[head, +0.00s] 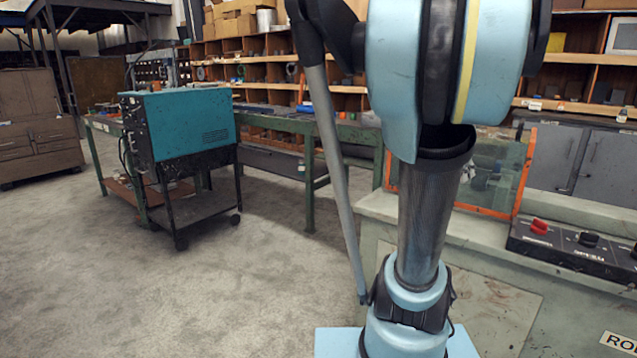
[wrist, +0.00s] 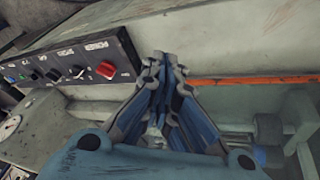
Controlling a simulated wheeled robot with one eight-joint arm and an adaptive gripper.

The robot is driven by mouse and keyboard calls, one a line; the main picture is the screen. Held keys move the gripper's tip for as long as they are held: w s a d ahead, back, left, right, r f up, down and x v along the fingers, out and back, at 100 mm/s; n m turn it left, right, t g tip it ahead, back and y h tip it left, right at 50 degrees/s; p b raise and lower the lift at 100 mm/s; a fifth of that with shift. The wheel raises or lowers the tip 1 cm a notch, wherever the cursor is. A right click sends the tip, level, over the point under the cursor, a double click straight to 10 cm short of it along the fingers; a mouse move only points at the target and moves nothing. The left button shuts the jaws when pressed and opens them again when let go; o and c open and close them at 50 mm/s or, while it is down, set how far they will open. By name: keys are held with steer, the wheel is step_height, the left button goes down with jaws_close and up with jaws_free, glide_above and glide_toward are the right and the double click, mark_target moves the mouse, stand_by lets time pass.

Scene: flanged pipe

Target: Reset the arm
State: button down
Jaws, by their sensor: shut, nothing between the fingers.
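My gripper (wrist: 166,62) shows in the wrist view at the centre, with its blue and grey fingers drawn together at the tips. It is shut and nothing shows between the tips. It is over a pale machine bench with a black control panel (wrist: 70,62) to its left and an orange edge to its right. In the head view my light-blue arm stands upright in front of the bench, and my gripper is out of the picture. I cannot make out a flanged pipe in either view.
The control panel (head: 575,245) with a red knob (head: 540,227) sits on the bench at right. An orange-framed clear guard (head: 522,172) stands behind my arm. A teal-topped machine (head: 190,122) on a wheeled cart stands left. The floor (head: 240,290) at front left is clear.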

steer(key=s+a+f+n+t+y, duration=0.1)
steer(key=s+a+f+n, duration=0.3)
steer(key=a+f, duration=0.6)
steer(key=s+a+f+n+t+y, duration=0.1)
steer(key=s+a+f+n+y, duration=0.2)
steer(key=a+f+n, duration=0.6)
step_height(320, 180, down, 3)
steer(key=shift+s+a+f+n+t, duration=0.1)
steer(key=shift+s+a+n+t, duration=0.2)
steer(key=shift+s+a, duration=0.65)
steer(key=shift+s+d, duration=0.25)
steer(key=shift+d, duration=0.15)
